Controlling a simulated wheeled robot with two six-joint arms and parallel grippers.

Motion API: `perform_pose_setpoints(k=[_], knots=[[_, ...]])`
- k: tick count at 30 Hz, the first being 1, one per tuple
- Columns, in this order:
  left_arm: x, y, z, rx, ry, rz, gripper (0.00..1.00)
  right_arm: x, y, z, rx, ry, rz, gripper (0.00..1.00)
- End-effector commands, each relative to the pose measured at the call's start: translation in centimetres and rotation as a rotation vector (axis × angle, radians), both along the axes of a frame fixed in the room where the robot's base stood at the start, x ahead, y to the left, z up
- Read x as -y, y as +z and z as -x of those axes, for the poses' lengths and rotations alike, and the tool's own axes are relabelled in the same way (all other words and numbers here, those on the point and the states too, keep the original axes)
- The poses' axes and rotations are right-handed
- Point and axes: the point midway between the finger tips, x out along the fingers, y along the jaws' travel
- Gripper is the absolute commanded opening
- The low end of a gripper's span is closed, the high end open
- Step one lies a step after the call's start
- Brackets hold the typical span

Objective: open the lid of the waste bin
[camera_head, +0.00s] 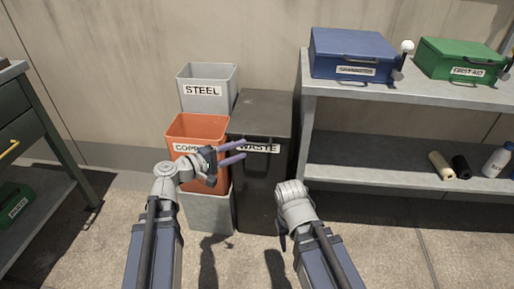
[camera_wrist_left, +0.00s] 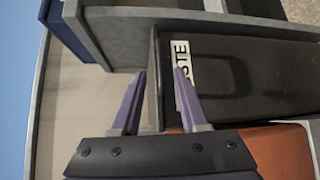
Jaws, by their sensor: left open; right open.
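The dark grey waste bin (camera_head: 262,190) stands against the shelf, its white WASTE label on the upper front. Its lid (camera_head: 264,108) lies flat and closed on top. My left gripper (camera_head: 244,149) is open and empty, its purple fingers in front of the label and partly covering it. In the left wrist view, the open fingers (camera_wrist_left: 160,72) straddle the bin's upper front edge, one overlapping the label (camera_wrist_left: 181,62); I cannot tell whether they touch the bin. My right gripper (camera_head: 283,238) hangs low at the bin's right, mostly hidden behind its wrist.
An orange copper bin (camera_head: 197,126) and a grey steel bin (camera_head: 207,77) stand left of the waste bin. A grey shelf (camera_head: 420,95) to the right carries a blue box (camera_head: 350,52) and a green first aid box (camera_head: 460,57). A dark drawer cabinet (camera_head: 25,130) stands far left.

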Motion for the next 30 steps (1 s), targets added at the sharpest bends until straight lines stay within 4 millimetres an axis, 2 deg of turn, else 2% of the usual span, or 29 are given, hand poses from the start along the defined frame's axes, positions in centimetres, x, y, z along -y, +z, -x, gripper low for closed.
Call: perform_pose_setpoints(k=[9,15,27,30], knots=[[3.5,-0.8,-3.2,-0.001,-0.005,-0.001,0.44,0.0,-0.7,0.0,0.0,-0.002,0.0,0.5],[5.0,-1.0,-4.6,-0.001,-0.004,-0.001,0.44,0.0,-1.0,0.0,0.0,-0.003,0.0,0.5],[5.5,-1.1,-4.9,-0.001,-0.002,-0.002,0.44,0.0,-1.0,0.0,0.0,-0.003,0.0,0.5],[5.5,-1.1,-4.9,-0.001,-0.002,-0.002,0.32,0.0,-1.0,0.0,0.0,-0.003,0.0,0.5]])
